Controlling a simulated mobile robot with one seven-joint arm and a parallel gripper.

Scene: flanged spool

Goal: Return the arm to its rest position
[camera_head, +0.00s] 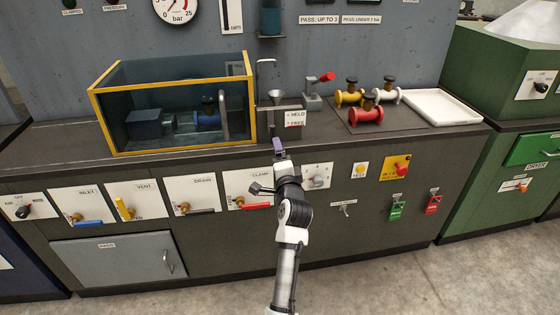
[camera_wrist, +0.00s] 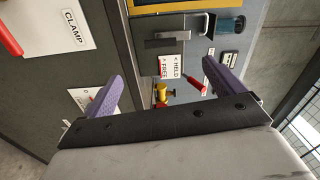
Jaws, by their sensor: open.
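My gripper (camera_head: 279,150) is raised in front of the bench, near its front edge below the small HELD/FREE box. In the wrist view my gripper (camera_wrist: 160,85) shows two purple fingers spread wide apart with nothing between them. My white and black arm (camera_head: 290,240) reaches up from the bottom of the head view. A blue flanged spool (camera_head: 207,118) is inside the yellow-edged glass tank (camera_head: 95,105). Yellow, red and white spools (camera_head: 349,96) lie on a dark mat right of the tank.
A white tray (camera_head: 440,122) is at the bench's right end. A red-handled fitting (camera_head: 314,100) and a HELD/FREE box (camera_head: 290,121) stand behind my gripper. Valve panels with levers, such as CLAMP (camera_head: 248,188), line the bench front. A green dryer (camera_head: 505,75) stands right. Floor is clear at lower right.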

